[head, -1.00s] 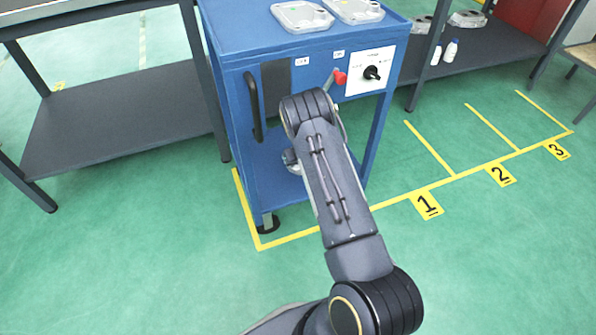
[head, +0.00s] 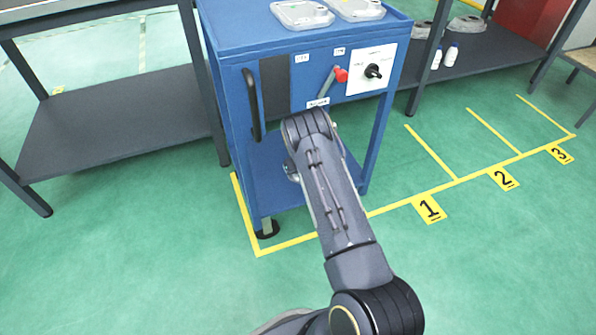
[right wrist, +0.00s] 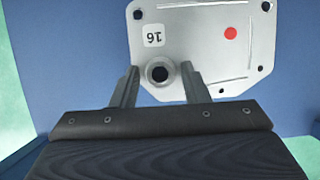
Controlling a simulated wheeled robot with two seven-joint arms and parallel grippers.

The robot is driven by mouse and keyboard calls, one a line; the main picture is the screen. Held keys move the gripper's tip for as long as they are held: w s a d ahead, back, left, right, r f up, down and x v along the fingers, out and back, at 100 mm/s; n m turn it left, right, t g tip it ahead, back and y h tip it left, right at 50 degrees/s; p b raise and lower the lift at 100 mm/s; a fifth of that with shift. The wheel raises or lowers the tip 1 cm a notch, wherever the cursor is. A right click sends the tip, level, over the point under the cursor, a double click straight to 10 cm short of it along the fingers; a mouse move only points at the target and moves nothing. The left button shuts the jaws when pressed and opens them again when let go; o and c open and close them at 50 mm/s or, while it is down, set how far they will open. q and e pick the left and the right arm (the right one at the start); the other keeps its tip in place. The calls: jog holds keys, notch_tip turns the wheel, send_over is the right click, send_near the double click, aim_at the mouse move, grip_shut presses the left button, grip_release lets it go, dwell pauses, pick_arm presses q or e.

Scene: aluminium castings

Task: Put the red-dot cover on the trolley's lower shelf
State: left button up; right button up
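The red-dot cover (right wrist: 205,45) is a flat light-grey casting with a red dot, a "16" label and a round boss. In the right wrist view it lies against a blue surface, which looks like the lower shelf (head: 270,185) of the blue trolley (head: 230,100). My right gripper (right wrist: 160,80) is open, its fingers on either side of the boss with a gap to each. In the head view my right arm reaches into the trolley's lower opening and hides most of the cover and gripper. My left gripper is not in view.
Two grey covers (head: 302,14) (head: 357,8) lie on the trolley top. A black handle (head: 251,105) and a red-knobbed lever (head: 341,76) stick out of its front. A dark-shelved table (head: 110,115) stands left, a rack with white bottles (head: 451,54) right. Marked floor bays to the right are empty.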

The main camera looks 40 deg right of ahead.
jog(key=shift+o, duration=0.6)
jog(key=shift+r, duration=0.1)
jog(key=shift+r+p, duration=0.3)
jog(key=shift+r, duration=0.05)
jog(key=p+v, duration=0.2)
jog(key=v, duration=0.3)
jog(key=shift+s+r+p, duration=0.2)
jog(key=shift+r+p, duration=0.1)
jog(key=shift+s+a+r, duration=0.15)
jog(key=shift+s+r, duration=0.15)
jog(key=shift+r, duration=0.25)
jog(key=shift+s, duration=0.1)
